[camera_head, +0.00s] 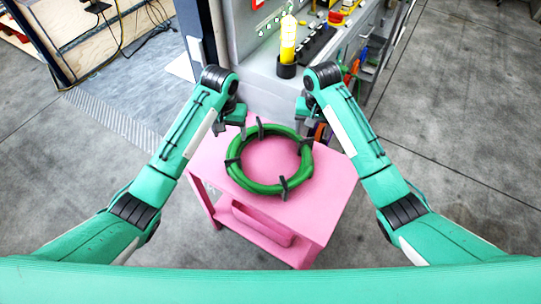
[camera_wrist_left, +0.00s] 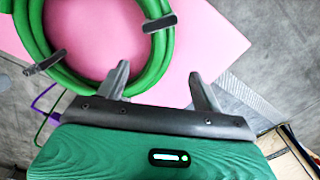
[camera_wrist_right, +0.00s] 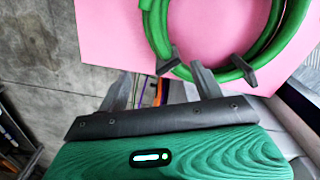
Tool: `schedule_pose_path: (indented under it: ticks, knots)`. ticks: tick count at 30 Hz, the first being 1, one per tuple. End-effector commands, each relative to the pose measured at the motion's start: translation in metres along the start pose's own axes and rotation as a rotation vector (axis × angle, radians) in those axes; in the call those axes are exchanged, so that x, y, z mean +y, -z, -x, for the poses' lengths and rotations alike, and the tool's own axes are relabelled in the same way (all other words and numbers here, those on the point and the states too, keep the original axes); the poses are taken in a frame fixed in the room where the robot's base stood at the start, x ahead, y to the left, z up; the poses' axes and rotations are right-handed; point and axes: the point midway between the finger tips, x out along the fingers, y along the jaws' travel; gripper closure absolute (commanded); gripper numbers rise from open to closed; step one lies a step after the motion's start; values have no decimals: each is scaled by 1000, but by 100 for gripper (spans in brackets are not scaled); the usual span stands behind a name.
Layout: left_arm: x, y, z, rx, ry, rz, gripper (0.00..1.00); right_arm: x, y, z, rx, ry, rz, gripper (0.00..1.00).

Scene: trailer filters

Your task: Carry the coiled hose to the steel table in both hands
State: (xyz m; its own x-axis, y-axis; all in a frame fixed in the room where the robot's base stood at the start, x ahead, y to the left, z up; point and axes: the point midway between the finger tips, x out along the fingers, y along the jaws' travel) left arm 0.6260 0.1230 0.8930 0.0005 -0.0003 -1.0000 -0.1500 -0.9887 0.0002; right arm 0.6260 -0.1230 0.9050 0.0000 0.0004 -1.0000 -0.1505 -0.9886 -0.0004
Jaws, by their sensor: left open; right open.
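The coiled green hose (camera_head: 236,173), bound with several dark straps, lies flat on top of a pink cart (camera_head: 325,185). It also shows in the left wrist view (camera_wrist_left: 85,82) and the right wrist view (camera_wrist_right: 153,30). My left gripper (camera_head: 230,124) is open and empty near the coil's far left side. My right gripper (camera_head: 303,120) is open and empty near its far right side. Both wrist views show the fingers apart with no hose between them. A grey metal-looking bench (camera_head: 262,88) stands behind the cart; I cannot tell whether it is the steel table.
On the bench are a yellow bottle in a black holder (camera_head: 287,70) and a black rack (camera_head: 318,43). Coloured tools (camera_head: 362,62) hang at its right side. The cart has a lower pink shelf (camera_head: 255,222). Grey floor is clear to the right.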

Motion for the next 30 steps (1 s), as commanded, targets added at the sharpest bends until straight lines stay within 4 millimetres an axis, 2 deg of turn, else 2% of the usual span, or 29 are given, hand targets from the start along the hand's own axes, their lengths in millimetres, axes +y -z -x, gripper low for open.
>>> schedule_pose_path:
  ticks: [5, 19, 24, 30]
  knots:
    - [0, -1, -23, -3, 1, 0, 32, 1, 0, -23, -3, -2, 0, 32]
    - [0, -2, -111, -4, 1, -1, 32, 1, -1, -111, -3, -3, -1, 32]
    - [0, -1, -129, -3, 0, 0, 32, 1, 0, -128, -1, -1, 0, 32]
    - [0, -1, -136, -1, 0, 0, 32, 1, 0, -135, 0, -1, 0, 32]
